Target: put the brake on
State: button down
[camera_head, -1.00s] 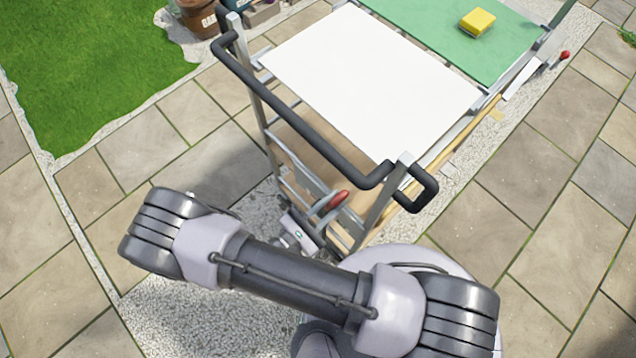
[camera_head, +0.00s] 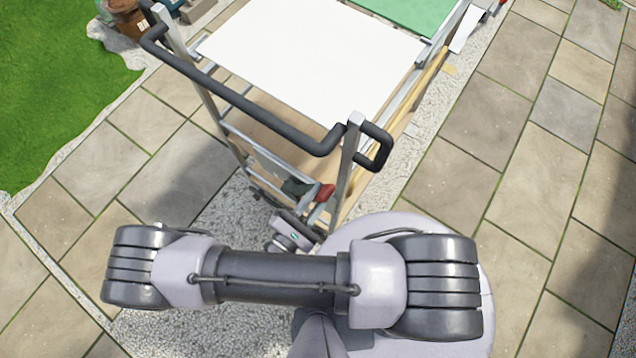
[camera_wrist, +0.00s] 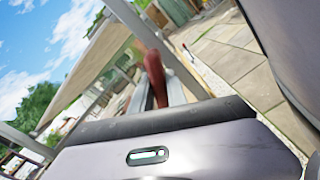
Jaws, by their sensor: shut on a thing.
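The cart (camera_head: 310,45) has a white top, grey metal posts and a black push handle (camera_head: 245,105). A red-ended brake lever (camera_head: 325,192) sits low at its near end, by the near right post. It also shows in the wrist view as a tilted red grip (camera_wrist: 155,72) just beyond my gripper's housing. My gripper (camera_head: 298,187) is low at the cart's near end and shut on the brake lever. The fingertips and their contact with the lever are mostly hidden. I cannot tell whether the brake is engaged.
Stone paving (camera_head: 540,160) is open to the right. Lawn (camera_head: 50,90) lies to the left, with a brown pot (camera_head: 125,18) at the back. Pale gravel (camera_head: 230,215) runs beneath the cart.

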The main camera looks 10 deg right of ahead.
jog(key=shift+f, duration=0.2)
jog(key=c, duration=1.3)
grip_release()
jog(key=shift+s+d+r, duration=0.1)
jog(key=p+v, duration=0.1)
jog(key=v, duration=1.6)
jog(key=shift+s+a, duration=0.1)
jog(key=shift+a, duration=0.15)
jog(key=shift+s, duration=0.1)
